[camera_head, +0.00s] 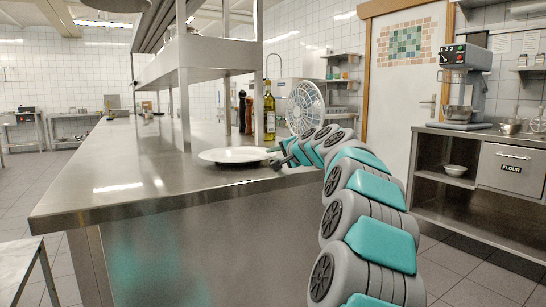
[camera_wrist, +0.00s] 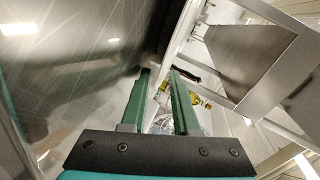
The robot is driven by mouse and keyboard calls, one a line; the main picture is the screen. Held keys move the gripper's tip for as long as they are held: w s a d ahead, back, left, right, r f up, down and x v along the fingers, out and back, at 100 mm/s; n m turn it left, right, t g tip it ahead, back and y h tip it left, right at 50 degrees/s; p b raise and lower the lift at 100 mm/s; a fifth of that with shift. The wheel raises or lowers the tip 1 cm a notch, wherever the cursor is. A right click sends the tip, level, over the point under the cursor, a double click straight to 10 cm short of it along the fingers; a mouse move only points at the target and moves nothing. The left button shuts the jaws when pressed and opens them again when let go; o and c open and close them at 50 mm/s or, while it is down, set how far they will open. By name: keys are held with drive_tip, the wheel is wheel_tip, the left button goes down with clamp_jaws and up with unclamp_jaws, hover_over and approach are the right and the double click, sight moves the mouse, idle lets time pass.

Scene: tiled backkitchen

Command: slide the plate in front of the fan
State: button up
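A white round plate (camera_head: 236,155) lies on the steel counter (camera_head: 130,170), near its right edge in the head view. A white fan (camera_head: 305,107) with a round grille stands to the right of the plate and farther back, its lower part hidden behind my arm. My gripper (camera_head: 274,156) is low over the counter at the plate's right rim; whether it touches the rim is unclear. In the wrist view, the two green fingers of my gripper (camera_wrist: 160,72) are apart with a gap between them and nothing clearly held. I cannot make out the plate there.
An oil bottle (camera_head: 269,112) and dark mills (camera_head: 246,112) stand behind the plate; the bottle (camera_wrist: 198,99) also shows in the wrist view. A shelf post (camera_head: 184,105) rises from the counter behind the plate. The counter left of the plate is clear.

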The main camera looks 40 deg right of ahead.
drive_tip(key=v, duration=0.7)
drive_tip(key=shift+w, duration=0.1)
idle(0.4)
